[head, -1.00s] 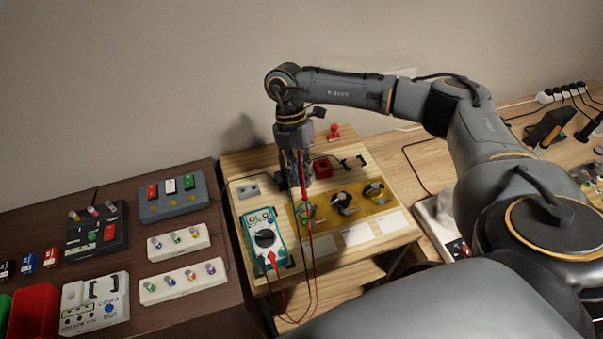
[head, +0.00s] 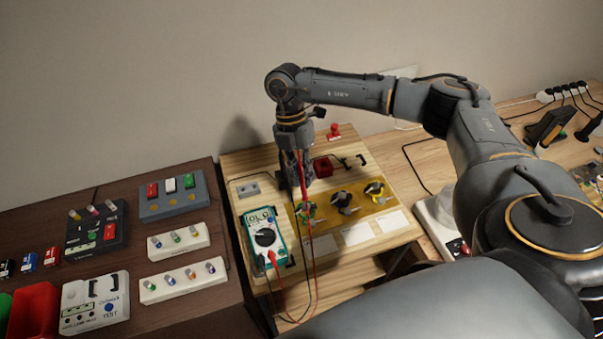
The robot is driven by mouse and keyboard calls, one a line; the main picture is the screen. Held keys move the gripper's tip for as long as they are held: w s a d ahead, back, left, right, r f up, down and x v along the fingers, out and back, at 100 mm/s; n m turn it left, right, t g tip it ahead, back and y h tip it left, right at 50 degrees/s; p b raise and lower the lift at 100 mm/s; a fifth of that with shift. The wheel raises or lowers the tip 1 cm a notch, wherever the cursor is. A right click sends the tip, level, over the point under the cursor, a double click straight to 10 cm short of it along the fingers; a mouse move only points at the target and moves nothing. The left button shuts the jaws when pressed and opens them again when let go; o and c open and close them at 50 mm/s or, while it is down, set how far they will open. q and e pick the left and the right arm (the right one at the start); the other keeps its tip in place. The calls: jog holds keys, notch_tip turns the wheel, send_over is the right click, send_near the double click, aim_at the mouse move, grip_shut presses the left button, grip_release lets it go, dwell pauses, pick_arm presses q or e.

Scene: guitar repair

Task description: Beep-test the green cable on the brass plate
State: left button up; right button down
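My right gripper (head: 299,174) points down over the back left part of the wooden board, above the brass plate. It appears shut on the red probe (head: 303,168), whose red lead hangs down toward the meter. The brass-yellow plate (head: 325,216) carries several coiled cables. The green cable (head: 306,211) is at its left end, just below the gripper. The probe's tip is too small to see, so I cannot tell whether it touches anything. The teal multimeter (head: 264,238) lies left of the plate; its display is unreadable. My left gripper is not in view.
A dark-wire cable (head: 342,202) and a yellow cable (head: 374,189) lie right of the green one. A red block (head: 322,167) stands behind the plate. White cards (head: 355,235) lie in front. A dark bench (head: 205,285) on the left holds switch boxes and fuse strips.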

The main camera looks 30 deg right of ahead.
jog(key=shift+f, duration=0.4)
dwell(2.5)
notch_tip(320, 180, up, 6)
jog(key=p, duration=0.5)
dwell(0.4)
